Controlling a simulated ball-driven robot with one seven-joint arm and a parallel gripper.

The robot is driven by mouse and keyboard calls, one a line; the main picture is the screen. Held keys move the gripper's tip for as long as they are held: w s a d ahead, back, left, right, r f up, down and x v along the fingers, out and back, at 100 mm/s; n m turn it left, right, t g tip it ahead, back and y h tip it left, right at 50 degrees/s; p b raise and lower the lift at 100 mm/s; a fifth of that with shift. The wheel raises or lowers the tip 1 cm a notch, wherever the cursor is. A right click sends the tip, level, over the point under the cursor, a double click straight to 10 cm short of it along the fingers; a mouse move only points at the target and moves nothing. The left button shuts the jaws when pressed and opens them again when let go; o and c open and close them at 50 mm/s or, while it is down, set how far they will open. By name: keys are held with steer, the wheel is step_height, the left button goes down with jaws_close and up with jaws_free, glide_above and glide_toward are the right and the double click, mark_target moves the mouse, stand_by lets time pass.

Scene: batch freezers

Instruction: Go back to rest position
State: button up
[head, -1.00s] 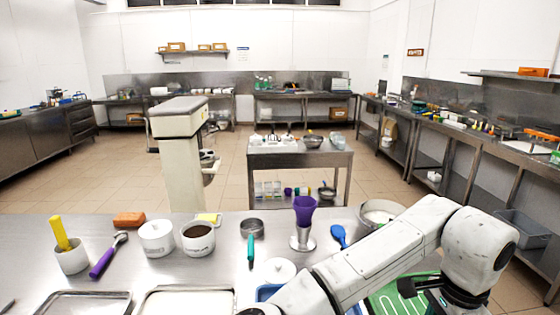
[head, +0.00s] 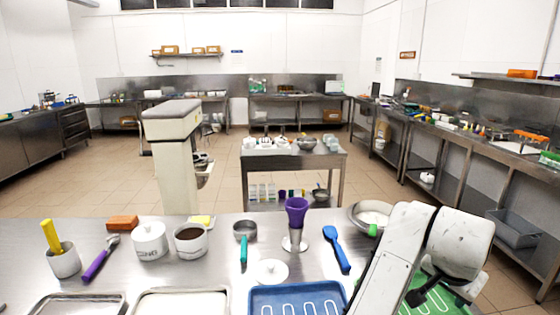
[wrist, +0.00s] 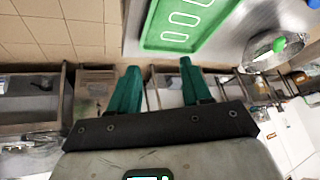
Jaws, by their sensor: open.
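My gripper (wrist: 160,82) shows in the wrist view with its two green fingers spread apart and nothing between them. In the head view my arm is folded at the lower right, and my gripper (head: 428,288) hangs over the green tray (head: 455,301), partly hidden by the arm. The green tray (wrist: 150,38) also shows in the wrist view, beyond the fingertips and apart from them.
A cart (head: 335,165) stands beyond.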

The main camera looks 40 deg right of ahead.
steer(key=w+a+f+n+t, duration=0.3)
steer(key=w+a+f+n, duration=0.5)
steer(key=n, duration=0.4)
steer(key=s+a+f+n+g+y, duration=0.1)
steer(key=s+a+f+n+y, duration=0.2)
steer(key=s+a+f, duration=0.2)
steer(key=s+a+f+n+g+y, duration=0.1)
steer(key=s+a+f+n+y, duration=0.2)
steer(key=a+f, duration=0.9)
steer(key=shift+s+a+n, duration=0.7)
steer(key=shift+s+a, duration=0.25)
steer(key=shift+a, duration=0.1)
